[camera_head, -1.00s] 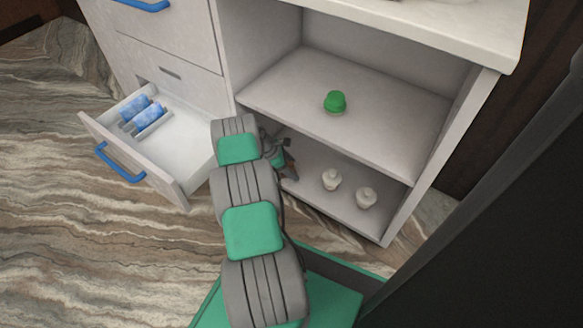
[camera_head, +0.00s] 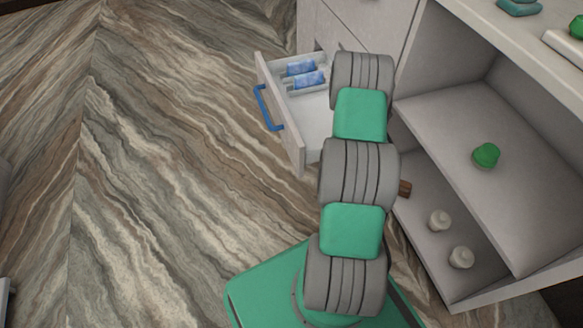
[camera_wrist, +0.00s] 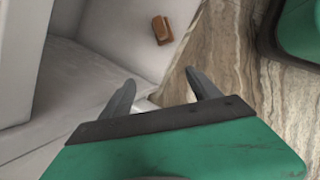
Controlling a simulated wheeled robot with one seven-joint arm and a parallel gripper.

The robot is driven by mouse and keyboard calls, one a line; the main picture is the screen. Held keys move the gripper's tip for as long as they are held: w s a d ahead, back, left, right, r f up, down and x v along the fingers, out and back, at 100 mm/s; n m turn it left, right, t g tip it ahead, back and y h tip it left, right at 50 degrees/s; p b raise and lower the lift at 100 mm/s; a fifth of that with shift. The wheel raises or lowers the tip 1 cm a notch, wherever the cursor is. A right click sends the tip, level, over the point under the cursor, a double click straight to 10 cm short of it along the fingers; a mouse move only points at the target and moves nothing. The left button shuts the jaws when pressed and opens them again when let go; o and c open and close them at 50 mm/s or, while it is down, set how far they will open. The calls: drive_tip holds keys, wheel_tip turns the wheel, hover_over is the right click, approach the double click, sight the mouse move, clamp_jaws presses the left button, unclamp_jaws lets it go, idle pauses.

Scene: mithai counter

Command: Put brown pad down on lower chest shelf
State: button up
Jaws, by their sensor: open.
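The brown pad (camera_head: 404,188) rests on the lower shelf (camera_head: 421,236) of the chest, near its left front edge and partly behind my arm in the head view. In the wrist view the brown pad (camera_wrist: 162,30) lies flat on the pale shelf, beyond my fingertips and apart from them. My gripper (camera_wrist: 160,92) is open and empty, with its two dark fingers spread. In the head view my gripper is hidden behind my arm.
Two small white pots (camera_head: 439,220) (camera_head: 461,257) stand on the lower shelf. A green round item (camera_head: 486,156) sits on the upper shelf (camera_head: 450,120). An open drawer (camera_head: 303,150) with blue packets (camera_head: 309,80) juts out left of my arm. The wood-patterned floor is clear at left.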

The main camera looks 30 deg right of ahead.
drive_tip(key=w+a+r+m+t+y, duration=0.1)
drive_tip(key=w+a+r+t, duration=0.15)
drive_tip(key=a+r, duration=0.65)
drive_tip(key=w+a+r+m+t, duration=0.1)
drive_tip(key=w+a+r+m, duration=0.15)
drive_tip(key=a+r, duration=0.65)
drive_tip(key=s+a+r+m+t+y, duration=0.1)
drive_tip(key=s+a, duration=0.5)
drive_tip(key=a, duration=0.7)
drive_tip(key=s+a+r+m+y, duration=0.1)
drive_tip(key=s+a+r+y, duration=0.1)
drive_tip(key=s+a, duration=0.5)
drive_tip(key=a, duration=0.5)
drive_tip(key=shift+s+a+r+t, duration=0.15)
drive_tip(key=shift+a+r+t, duration=0.15)
drive_tip(key=shift+a+t, duration=0.1)
drive_tip(key=shift+c, duration=0.3)
